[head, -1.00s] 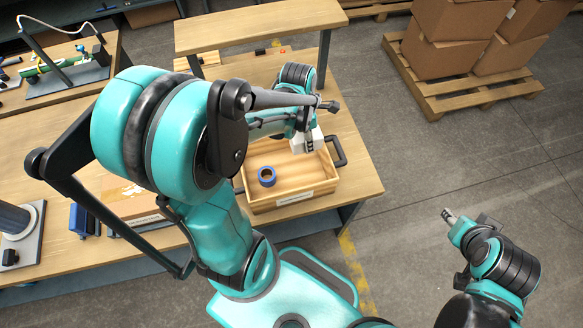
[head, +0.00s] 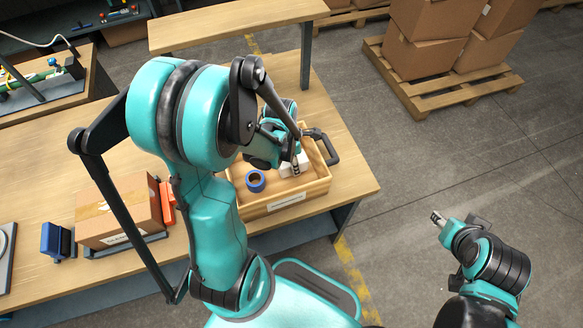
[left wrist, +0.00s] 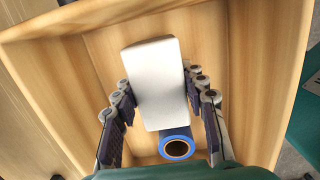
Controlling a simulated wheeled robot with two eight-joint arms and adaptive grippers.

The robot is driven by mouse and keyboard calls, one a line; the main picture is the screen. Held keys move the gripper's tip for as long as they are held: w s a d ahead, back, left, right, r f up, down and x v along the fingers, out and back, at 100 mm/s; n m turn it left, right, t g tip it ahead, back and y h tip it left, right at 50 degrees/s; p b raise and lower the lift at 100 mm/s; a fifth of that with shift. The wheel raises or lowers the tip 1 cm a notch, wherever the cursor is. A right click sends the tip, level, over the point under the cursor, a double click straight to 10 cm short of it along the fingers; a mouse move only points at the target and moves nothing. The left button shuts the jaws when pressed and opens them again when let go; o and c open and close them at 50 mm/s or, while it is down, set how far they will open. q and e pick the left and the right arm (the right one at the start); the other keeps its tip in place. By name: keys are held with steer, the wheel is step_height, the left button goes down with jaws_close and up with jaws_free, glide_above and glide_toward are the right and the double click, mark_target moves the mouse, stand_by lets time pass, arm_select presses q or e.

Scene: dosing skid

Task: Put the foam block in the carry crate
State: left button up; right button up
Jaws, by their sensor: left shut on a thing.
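The foam block (head: 294,164) is a white, round-cornered block inside the walls of the wooden carry crate (head: 290,203), towards its right end. My left gripper (head: 297,160) is shut on it. The left wrist view shows the block (left wrist: 155,85) between the two fingers, over the crate floor; I cannot tell whether it touches the floor. My arm hides the crate's left and back parts in the head view. My right gripper (head: 439,218) is off to the right over the floor, apart from the crate; its finger gap is too small to read.
A blue ring-shaped roll (head: 255,181) lies in the crate, left of the block. A cardboard box (head: 118,212) stands on the bench (head: 350,178) to the left. Stacked boxes (head: 425,45) sit on a pallet behind.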

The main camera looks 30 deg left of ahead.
arm_select(q)
step_height(320, 180, down, 3)
steer(key=shift+w+r+b, duration=0.1)
steer(key=shift+b, duration=0.3)
steer(key=shift+r, duration=0.1)
steer(key=o, duration=0.9)
steer(key=shift+f, duration=0.2)
steer(key=shift+o, duration=0.2)
